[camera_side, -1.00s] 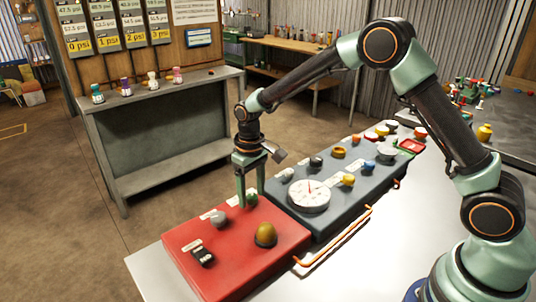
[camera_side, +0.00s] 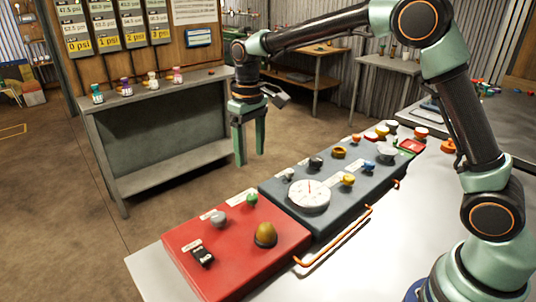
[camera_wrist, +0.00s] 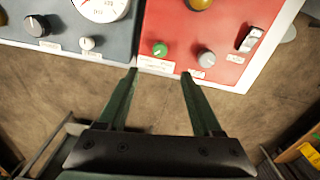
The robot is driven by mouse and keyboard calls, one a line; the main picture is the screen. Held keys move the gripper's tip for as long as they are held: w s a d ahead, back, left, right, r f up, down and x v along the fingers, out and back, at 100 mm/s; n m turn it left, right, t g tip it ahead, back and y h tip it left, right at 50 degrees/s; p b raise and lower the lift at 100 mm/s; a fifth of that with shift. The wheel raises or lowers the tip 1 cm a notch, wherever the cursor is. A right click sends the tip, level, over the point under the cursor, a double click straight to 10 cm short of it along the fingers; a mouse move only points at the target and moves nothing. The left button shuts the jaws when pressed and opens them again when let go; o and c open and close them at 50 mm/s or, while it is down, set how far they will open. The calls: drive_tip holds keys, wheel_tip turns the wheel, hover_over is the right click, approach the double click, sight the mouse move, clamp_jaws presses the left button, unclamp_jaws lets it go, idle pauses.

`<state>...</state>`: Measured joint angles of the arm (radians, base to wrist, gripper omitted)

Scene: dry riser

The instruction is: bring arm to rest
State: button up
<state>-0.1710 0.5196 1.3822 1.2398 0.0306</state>
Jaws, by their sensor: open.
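My gripper (camera_side: 250,146) hangs in the air with its fingers pointing down, above and behind the red panel (camera_side: 285,232). Its two green fingers are apart with nothing between them. In the wrist view my gripper (camera_wrist: 160,72) also shows open and empty.
A dark grey panel (camera_side: 330,220) with a white dial (camera_side: 309,195) and several knobs adjoins the red one. An orange rail (camera_side: 340,236) runs along its front. A grey shelf (camera_side: 165,135) with several small bottles stands behind. The white bench top (camera_side: 390,235) is clear in front.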

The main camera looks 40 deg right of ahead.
drive_tip(key=s+d+r+t, duration=0.3)
drive_tip(key=s+d+r, duration=0.2)
drive_tip(key=s+r, duration=0.35)
drive_tip(key=s+d+f+m+t, duration=0.1)
drive_tip(key=s+d+f+t, duration=0.1)
drive_tip(key=s, duration=0.8)
drive_tip(key=shift+s+d+m+t, duration=0.25)
drive_tip(key=shift+d+m+t, duration=0.05)
drive_tip(key=shift+d, duration=0.3)
